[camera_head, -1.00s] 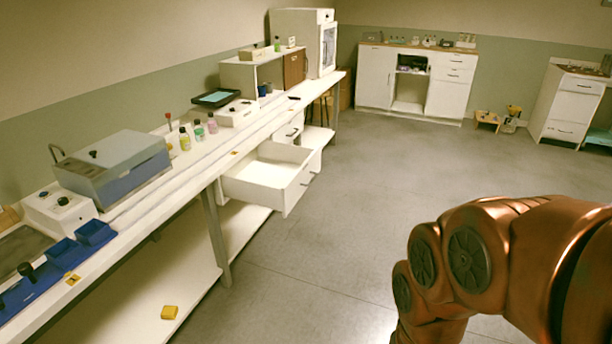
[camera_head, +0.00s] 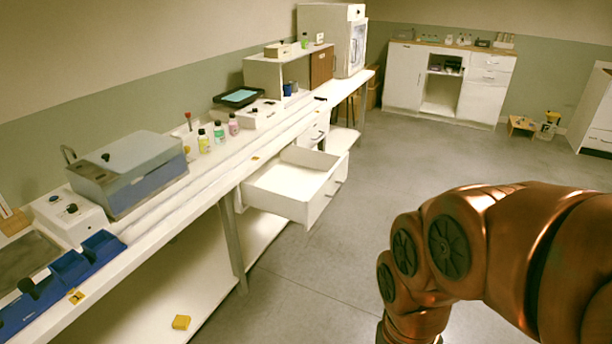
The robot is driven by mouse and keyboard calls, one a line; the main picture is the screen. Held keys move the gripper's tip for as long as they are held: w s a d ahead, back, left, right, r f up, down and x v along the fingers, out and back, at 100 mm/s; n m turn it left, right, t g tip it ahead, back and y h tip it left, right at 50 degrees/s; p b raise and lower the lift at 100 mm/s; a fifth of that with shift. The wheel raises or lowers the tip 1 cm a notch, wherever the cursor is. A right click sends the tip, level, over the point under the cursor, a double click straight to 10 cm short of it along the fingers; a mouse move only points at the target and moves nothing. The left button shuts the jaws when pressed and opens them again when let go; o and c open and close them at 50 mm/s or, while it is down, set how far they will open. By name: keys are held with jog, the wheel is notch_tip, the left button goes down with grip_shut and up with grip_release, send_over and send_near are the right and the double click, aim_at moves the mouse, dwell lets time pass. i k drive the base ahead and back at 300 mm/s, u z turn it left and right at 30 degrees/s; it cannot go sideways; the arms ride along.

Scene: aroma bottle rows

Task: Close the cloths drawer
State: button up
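A white drawer (camera_head: 293,184) stands pulled out from under the long white workbench on the left, in the head view. Its inside looks empty from here, and its front with a dark handle faces right. A second, smaller drawer front (camera_head: 313,137) shows just beyond it, under the bench. I cannot tell from any label which one is the cloths drawer. My copper-coloured arm fills the lower right, apart from the drawer. My gripper is outside the view.
The workbench (camera_head: 165,208) carries a grey-blue water bath (camera_head: 126,172), small bottles (camera_head: 204,141) and a black tray (camera_head: 239,97). A yellow item (camera_head: 181,322) lies on the lower shelf. Grey floor (camera_head: 400,155) right of the drawer is clear. White cabinets (camera_head: 481,93) stand at the back.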

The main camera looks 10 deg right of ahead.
aim_at(296, 185)
jog(key=u, duration=0.25)
jog(key=i, duration=1.75)
jog(key=z, duration=0.15)
